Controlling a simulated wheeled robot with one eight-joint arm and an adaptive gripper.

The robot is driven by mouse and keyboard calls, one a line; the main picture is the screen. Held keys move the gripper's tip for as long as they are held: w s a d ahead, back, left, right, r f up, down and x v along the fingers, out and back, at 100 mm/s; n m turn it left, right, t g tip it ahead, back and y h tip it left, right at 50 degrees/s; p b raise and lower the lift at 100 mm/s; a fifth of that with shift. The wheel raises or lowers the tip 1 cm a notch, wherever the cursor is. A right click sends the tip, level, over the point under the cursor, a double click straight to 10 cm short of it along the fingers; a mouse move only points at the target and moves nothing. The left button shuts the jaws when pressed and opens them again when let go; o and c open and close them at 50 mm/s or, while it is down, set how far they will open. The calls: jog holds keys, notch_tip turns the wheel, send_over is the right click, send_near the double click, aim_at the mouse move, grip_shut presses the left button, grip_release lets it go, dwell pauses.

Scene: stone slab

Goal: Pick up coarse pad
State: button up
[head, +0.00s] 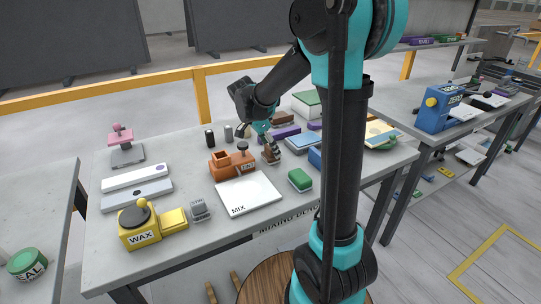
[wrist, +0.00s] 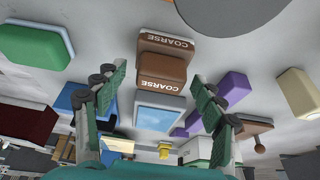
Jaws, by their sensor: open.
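The coarse pad (wrist: 163,68) is a brown block lettered COARSE, lying between my gripper's fingers in the wrist view. A brown strip (wrist: 167,42) also lettered COARSE, with a pale edge, sits against it. In the head view the brown pad (head: 271,154) is on the slab, partly hidden by my gripper. My gripper (wrist: 158,82) is open, with a green finger on each side of the pad and gaps between. In the head view my gripper (head: 268,141) reaches down right over the pad. Whether the fingers are level with the pad I cannot tell.
A brown INK box (head: 233,165) stands close on the left. A white MIX board (head: 248,195) and a green block (head: 300,180) lie in front. Blue pads (head: 303,141) and purple blocks (head: 285,132) crowd behind and right. A yellow WAX box (head: 140,227) is front left.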

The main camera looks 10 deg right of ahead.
jog(key=shift+f, duration=0.1)
jog(key=shift+c, duration=0.3)
jog(key=c, duration=1.3)
jog(key=shift+o, duration=0.2)
notch_tip(320, 180, up, 20)
